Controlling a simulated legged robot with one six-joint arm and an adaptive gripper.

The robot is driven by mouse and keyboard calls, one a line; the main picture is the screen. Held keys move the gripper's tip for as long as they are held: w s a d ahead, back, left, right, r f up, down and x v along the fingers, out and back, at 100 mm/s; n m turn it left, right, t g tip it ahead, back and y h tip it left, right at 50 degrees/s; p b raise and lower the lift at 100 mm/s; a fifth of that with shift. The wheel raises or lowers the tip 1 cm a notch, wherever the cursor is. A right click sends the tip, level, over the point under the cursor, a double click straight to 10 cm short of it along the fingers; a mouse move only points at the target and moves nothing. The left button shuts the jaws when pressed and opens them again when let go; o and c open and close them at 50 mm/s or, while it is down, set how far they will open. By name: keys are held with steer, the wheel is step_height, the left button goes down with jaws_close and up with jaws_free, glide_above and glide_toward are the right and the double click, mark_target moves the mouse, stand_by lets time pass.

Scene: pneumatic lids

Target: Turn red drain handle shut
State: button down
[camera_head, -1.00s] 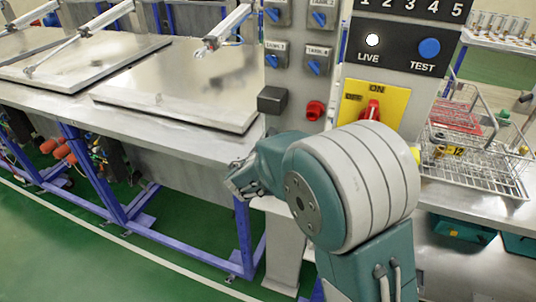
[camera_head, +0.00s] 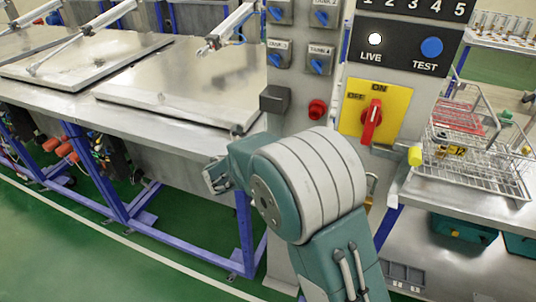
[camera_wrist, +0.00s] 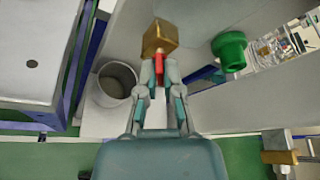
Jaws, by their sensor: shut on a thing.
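In the wrist view the red drain handle (camera_wrist: 159,69) sticks out from a brass valve body (camera_wrist: 159,38). My gripper (camera_wrist: 159,76) has its two fingers on either side of the handle and is shut on it. The fingers hide part of the handle. In the head view my arm covers the area in front of the grey panel post, and the drain handle cannot be made out there.
A grey round container (camera_wrist: 115,84) stands left of the handle. A green fitting (camera_wrist: 230,50) is close on the right, and another brass fitting (camera_wrist: 280,157) lies lower right. A red rotary switch (camera_head: 372,122) sits on a yellow plate. A wire basket (camera_head: 480,165) is at right.

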steer(key=shift+w+a+n+h, duration=0.2)
steer(key=shift+n+h, duration=0.1)
steer(key=shift+n, duration=0.3)
steer(key=shift+r, duration=0.1)
steer(key=c, duration=0.8)
jaws_free()
steer(key=shift+w+a, duration=0.1)
steer(key=v, duration=1.1)
steer(key=shift+s+a, duration=0.3)
steer(key=shift+a, duration=0.05)
